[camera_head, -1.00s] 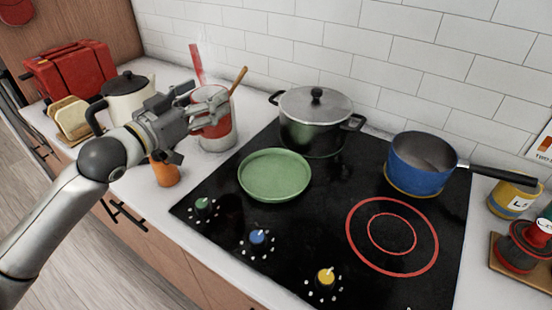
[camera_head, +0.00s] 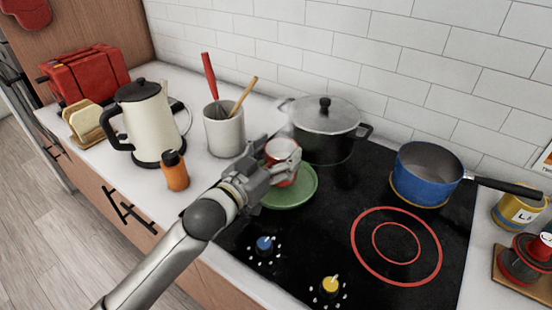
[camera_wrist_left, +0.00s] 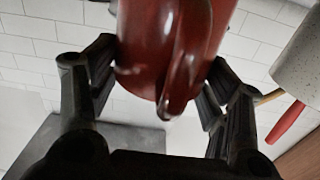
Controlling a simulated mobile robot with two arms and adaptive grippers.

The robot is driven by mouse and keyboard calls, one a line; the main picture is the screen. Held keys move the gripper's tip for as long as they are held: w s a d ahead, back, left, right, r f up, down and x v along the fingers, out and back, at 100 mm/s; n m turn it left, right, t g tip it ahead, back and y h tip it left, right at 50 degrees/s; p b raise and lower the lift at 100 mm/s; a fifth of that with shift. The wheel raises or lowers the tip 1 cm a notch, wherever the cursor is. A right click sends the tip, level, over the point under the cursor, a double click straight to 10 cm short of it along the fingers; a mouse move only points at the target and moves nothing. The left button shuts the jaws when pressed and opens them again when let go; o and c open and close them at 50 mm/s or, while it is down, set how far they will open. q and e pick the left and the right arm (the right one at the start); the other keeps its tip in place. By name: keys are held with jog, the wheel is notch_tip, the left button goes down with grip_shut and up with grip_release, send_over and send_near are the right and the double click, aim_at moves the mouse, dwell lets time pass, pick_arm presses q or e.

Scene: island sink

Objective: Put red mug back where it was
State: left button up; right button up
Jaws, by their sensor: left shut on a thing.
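The red mug (camera_head: 281,150) is held by my left gripper (camera_head: 272,166), with its pale interior facing up. The gripper is shut on it, and the fingers hide part of the mug. In the left wrist view the red mug (camera_wrist_left: 160,45) fills the upper middle, between the two fingers, with its handle facing the camera. In the head view the mug appears over the back part of the green plate (camera_head: 296,193), which lies on the black cooktop. I cannot tell how high the mug is above it. My right gripper is not in view.
A white utensil crock (camera_head: 224,135) stands left of the mug, with a kettle (camera_head: 152,120) and an orange bottle (camera_head: 175,172) beyond. A lidded pot (camera_head: 322,135) stands close behind on the right. A blue saucepan (camera_head: 423,175) is farther right. The red-ringed burner (camera_head: 396,262) is clear.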

pick_arm(q)
jog(key=shift+f, duration=0.95)
jog(key=shift+a, duration=0.1)
jog(key=shift+f, duration=0.1)
jog(key=o, duration=0.9)
jog(key=shift+f, duration=0.2)
jog(key=o, duration=0.4)
jog(key=shift+r, duration=0.1)
